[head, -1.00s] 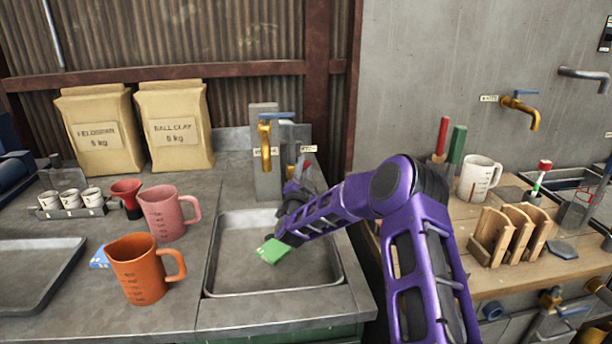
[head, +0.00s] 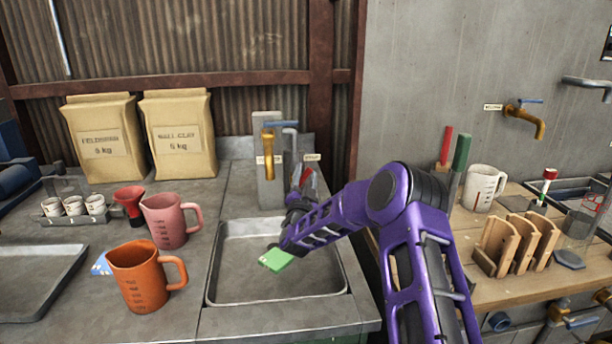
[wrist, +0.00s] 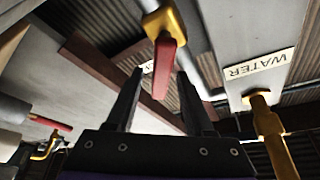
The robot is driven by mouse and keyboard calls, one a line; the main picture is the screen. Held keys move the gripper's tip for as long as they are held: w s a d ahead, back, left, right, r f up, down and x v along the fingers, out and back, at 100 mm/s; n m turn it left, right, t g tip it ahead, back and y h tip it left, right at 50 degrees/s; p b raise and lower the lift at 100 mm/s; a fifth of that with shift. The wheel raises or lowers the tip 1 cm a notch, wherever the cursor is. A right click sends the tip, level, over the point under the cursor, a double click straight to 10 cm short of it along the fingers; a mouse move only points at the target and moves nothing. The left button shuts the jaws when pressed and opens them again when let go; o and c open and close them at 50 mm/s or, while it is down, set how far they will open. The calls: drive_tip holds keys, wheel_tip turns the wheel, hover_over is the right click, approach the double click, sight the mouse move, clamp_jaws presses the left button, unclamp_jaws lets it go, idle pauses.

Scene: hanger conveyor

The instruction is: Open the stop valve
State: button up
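The stop valve has a yellow body and a red lever (wrist: 166,68) on a grey pipe, seen in the wrist view. My gripper (wrist: 160,75) is open, with one dark finger on each side of the lever in the picture. Clear gaps show on both sides, and I cannot tell how deep the lever sits between the fingers. In the head view my gripper (head: 302,180) is behind the sink, just right of the grey tap post (head: 268,150). There the lever is small and partly hidden.
A WATER label (wrist: 258,72) and a yellow tap (wrist: 276,140) are close on the right in the wrist view. Below my arm is the sink (head: 230,285) with a green sponge (head: 276,258). Pink (head: 166,220) and orange (head: 140,278) jugs stand left.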

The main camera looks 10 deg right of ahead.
drive_tip(key=v, duration=0.7)
drive_tip(key=shift+s, duration=0.2)
drive_tip(key=shift+c, duration=0.3)
